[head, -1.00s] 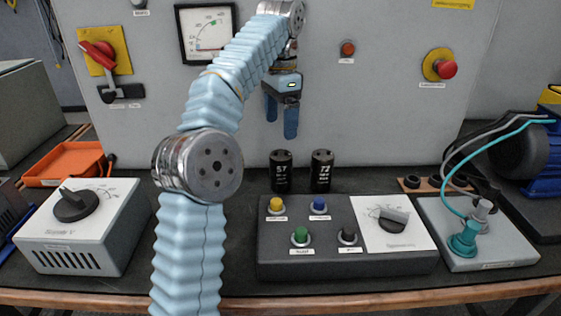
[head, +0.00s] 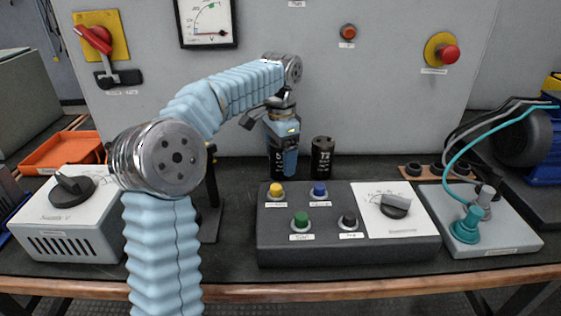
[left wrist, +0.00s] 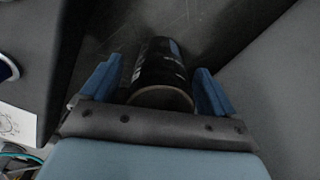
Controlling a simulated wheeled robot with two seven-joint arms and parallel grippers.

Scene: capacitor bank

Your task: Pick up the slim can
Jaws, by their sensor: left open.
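Two black cans stand upright side by side behind the control box. My left gripper (head: 284,172) points down over the left black can (head: 274,160), with its open blue fingers at the can's sides. In the left wrist view, this can (left wrist: 158,75) lies between the two spread fingers (left wrist: 155,90), with gaps showing beside it. The right black can (head: 322,158), marked 72, stands just right of the gripper, clear of it. I cannot tell from size which can is slimmer. My right gripper is not in view.
The control box (head: 348,252) with buttons and a knob stands in front of the cans. A dark stand (head: 212,205) shows beside my left arm. A grey panel (head: 390,110) rises behind. A socket box with cables (head: 500,235) stands at right.

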